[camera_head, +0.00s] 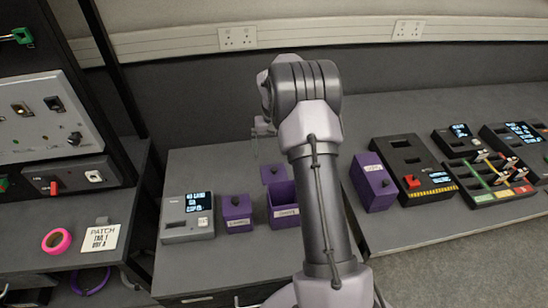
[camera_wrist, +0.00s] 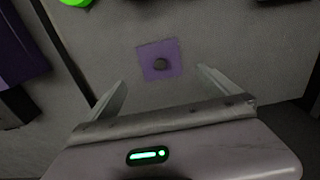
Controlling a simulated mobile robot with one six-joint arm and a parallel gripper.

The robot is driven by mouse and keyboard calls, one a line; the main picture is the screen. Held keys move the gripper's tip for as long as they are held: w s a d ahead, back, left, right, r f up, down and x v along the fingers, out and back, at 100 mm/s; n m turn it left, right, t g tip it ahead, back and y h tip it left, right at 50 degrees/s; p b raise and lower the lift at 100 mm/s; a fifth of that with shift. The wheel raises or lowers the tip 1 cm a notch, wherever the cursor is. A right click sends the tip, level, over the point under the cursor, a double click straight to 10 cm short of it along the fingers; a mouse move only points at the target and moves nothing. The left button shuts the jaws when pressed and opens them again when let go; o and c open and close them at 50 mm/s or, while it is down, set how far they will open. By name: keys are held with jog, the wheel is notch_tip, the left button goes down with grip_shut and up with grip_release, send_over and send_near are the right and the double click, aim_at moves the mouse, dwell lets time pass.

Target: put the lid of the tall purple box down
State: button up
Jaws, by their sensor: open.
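A purple square lid (camera_head: 274,173) with a dark knob lies flat on the grey table, just behind an open purple box (camera_head: 284,213) with a pale label. The lid also shows in the wrist view (camera_wrist: 172,55), lying beyond my fingertips and roughly centred between them. My gripper (camera_wrist: 162,78) is open and empty, apart from the lid. In the head view my arm hides part of the area right of the open box, and the fingers show only faintly above the lid.
A closed purple box (camera_head: 236,213) stands left of the open one, beside a grey device with a display (camera_head: 187,217). A rack (camera_head: 60,125) stands at the left.

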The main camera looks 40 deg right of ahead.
jog(key=s+a+r+t, duration=0.2)
jog(key=s+a+r, duration=0.2)
jog(key=a+r, duration=0.6)
jog(key=s+a+r+t, duration=0.1)
jog(key=s+a+r, duration=0.3)
jog(key=a+r, duration=0.55)
jog(key=s+a+r+t, duration=0.1)
jog(key=s+a, duration=0.2)
jog(key=s, duration=0.3)
jog(key=s+a+r+t+y, duration=0.1)
jog(key=s+a+r, duration=0.1)
jog(key=s+a, duration=0.2)
jog(key=s+a+r+y, duration=0.1)
jog(key=s+a, duration=0.2)
jog(key=s, duration=0.7)
jog(key=shift+s+a+r+n+t, duration=0.15)
jog(key=shift+a+r+n+t, duration=0.1)
jog(key=shift+n+t, duration=0.15)
jog(key=shift+f, duration=0.1)
